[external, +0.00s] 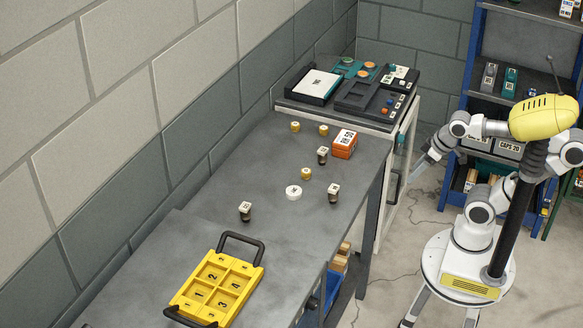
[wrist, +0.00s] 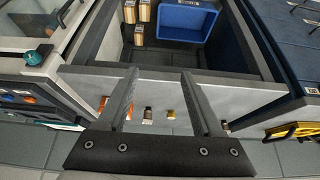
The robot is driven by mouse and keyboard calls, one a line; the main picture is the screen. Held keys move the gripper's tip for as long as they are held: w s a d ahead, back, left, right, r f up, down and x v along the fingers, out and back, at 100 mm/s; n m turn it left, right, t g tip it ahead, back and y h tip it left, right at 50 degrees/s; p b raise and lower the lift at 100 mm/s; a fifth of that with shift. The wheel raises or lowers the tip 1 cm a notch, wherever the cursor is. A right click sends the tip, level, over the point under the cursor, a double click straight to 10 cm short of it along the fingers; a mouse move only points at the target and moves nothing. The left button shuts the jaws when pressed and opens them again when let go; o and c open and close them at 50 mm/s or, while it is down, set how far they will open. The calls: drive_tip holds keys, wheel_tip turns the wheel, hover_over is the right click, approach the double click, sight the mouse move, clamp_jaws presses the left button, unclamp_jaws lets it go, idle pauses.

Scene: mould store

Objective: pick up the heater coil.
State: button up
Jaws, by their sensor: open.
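Nothing in the external view can be identified for certain as the heater coil. Small brass-coloured pieces (external: 306,174) stand on the grey workbench (external: 268,160), near dark pieces with pale labelled tops (external: 333,193) and a round white piece (external: 293,192). Small pieces also show in the wrist view between my fingers, including a brass-coloured one (wrist: 171,114), but they are tiny. My gripper (wrist: 159,78) is open and empty in the wrist view. In the external view my gripper (external: 419,170) is right of the bench, apart from the pieces.
An orange labelled box (external: 344,146) stands at the bench's far right. A yellow compartment tray (external: 216,286) with dark handles sits at the near end. A blue bin (wrist: 186,20) shows in the wrist view. Shelving stands right.

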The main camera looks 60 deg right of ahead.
drive_tip(key=shift+o, duration=0.2)
idle(0.5)
drive_tip(key=m+g+y+p, duration=0.5)
drive_tip(key=m+y+p, duration=0.75)
drive_tip(key=m, duration=0.65)
approach(332, 193)
drive_tip(key=shift+y, duration=0.45)
drive_tip(key=b+x, duration=0.1)
drive_tip(key=x, duration=0.2)
drive_tip(key=f+b+x, duration=0.1)
drive_tip(key=b+x, duration=0.1)
drive_tip(key=x, duration=0.1)
drive_tip(key=shift+w+d, duration=0.2)
drive_tip(key=shift+w, duration=0.05)
drive_tip(key=b+x, duration=0.1)
drive_tip(key=x, duration=0.3)
drive_tip(key=shift+s+a+f+b, duration=0.2)
drive_tip(key=shift+f+b, duration=0.1)
drive_tip(key=shift+b, duration=0.1)
drive_tip(key=shift+w+a+f, duration=0.1)
drive_tip(key=shift+a, duration=0.35)
drive_tip(key=shift+c, duration=0.3)
